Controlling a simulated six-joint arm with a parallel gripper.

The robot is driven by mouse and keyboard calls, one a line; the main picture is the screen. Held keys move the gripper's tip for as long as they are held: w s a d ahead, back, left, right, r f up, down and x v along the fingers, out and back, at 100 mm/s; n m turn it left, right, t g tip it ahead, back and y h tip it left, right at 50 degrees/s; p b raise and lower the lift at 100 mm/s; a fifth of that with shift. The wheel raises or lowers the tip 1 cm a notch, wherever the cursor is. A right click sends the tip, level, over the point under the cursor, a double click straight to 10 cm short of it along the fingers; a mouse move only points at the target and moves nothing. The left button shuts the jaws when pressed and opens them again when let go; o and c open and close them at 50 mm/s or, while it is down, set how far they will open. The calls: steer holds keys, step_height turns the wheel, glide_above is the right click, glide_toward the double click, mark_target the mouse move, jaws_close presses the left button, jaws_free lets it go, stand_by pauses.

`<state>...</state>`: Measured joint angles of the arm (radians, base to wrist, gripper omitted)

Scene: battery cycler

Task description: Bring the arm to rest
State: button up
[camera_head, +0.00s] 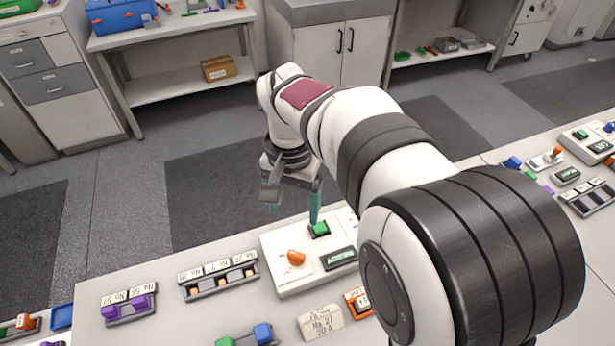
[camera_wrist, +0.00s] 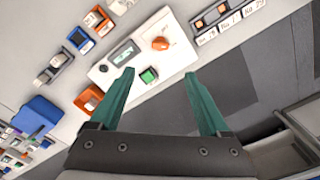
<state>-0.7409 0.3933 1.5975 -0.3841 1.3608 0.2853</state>
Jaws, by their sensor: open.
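My gripper (camera_head: 294,199) hangs above the back edge of the white cycler panel (camera_head: 283,283). Its two teal fingers are apart with nothing between them; they also show in the wrist view (camera_wrist: 161,95). The panel carries a green square button (camera_head: 319,229), an orange knob (camera_head: 296,257) and a dark display (camera_head: 338,258). In the wrist view the green button (camera_wrist: 149,75) lies just beyond the left fingertip, and the orange knob (camera_wrist: 160,43) is farther up. My arm covers the right part of the panel in the head view.
Left of the panel are a labelled battery holder (camera_head: 218,275) and a purple-celled holder (camera_head: 129,307). A labelled block (camera_head: 320,322) lies in front. More holders and devices (camera_head: 566,175) stand at the right. Behind the table is open floor (camera_head: 215,190), then benches and a cabinet (camera_head: 330,50).

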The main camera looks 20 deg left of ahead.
steer(key=s+d+r+m, duration=0.2)
steer(key=d+r, duration=0.1)
steer(key=d, duration=0.7)
steer(key=s+d+f+m+y, duration=0.1)
steer(key=s+d+m, duration=0.3)
steer(key=s+d, duration=1)
steer(key=shift+s+d+f+y, duration=0.15)
steer(key=shift+s+f+y, duration=0.25)
steer(key=shift+s+f, duration=0.35)
